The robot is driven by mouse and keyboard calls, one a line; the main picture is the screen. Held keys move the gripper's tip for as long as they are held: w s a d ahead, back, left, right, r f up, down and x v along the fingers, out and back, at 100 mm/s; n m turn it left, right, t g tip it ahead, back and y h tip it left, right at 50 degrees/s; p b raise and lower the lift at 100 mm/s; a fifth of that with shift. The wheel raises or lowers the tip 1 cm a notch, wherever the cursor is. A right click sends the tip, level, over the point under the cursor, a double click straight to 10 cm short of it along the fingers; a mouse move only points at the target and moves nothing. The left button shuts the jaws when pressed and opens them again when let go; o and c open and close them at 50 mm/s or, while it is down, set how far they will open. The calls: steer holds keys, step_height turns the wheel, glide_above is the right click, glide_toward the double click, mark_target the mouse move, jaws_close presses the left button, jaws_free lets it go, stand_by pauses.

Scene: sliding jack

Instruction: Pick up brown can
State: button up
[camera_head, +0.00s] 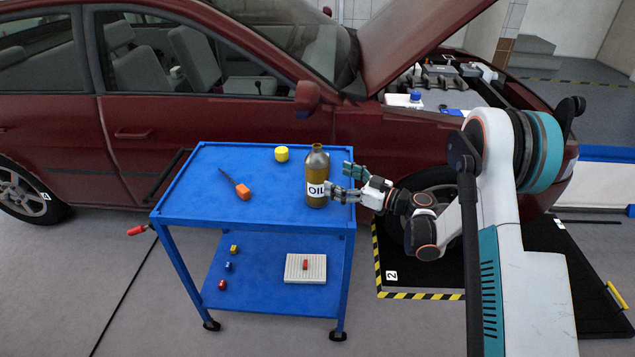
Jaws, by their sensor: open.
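The brown can (317,165) is a bottle-shaped container with a narrow neck and a white label reading "OIL". It stands upright near the right edge of the blue cart's top shelf (205,170). My gripper (339,181) is open at the can's right side, with its fingers pointing left toward it. One finger overlaps the can's label edge in the picture, and the other is higher, just right of the can. I cannot tell whether a finger touches the can.
On the top shelf lie a yellow round object (281,154) and an orange-handled tool (242,190).

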mark_target(317, 173)
steer(key=shift+x, duration=1.2)
steer(key=x, duration=0.1)
steer(key=b+x, duration=0.1)
steer(key=x, duration=0.1)
steer(key=b+x, duration=0.1)
steer(key=shift+s+a+f, duration=0.1)
steer(key=shift+a+f, duration=0.25)
steer(key=shift+a, duration=0.05)
steer(key=shift+w+a+r+b, duration=0.1)
steer(key=shift+w+a+b, duration=0.1)
steer(key=shift+a+b, duration=0.1)
steer(key=c, duration=1.6)
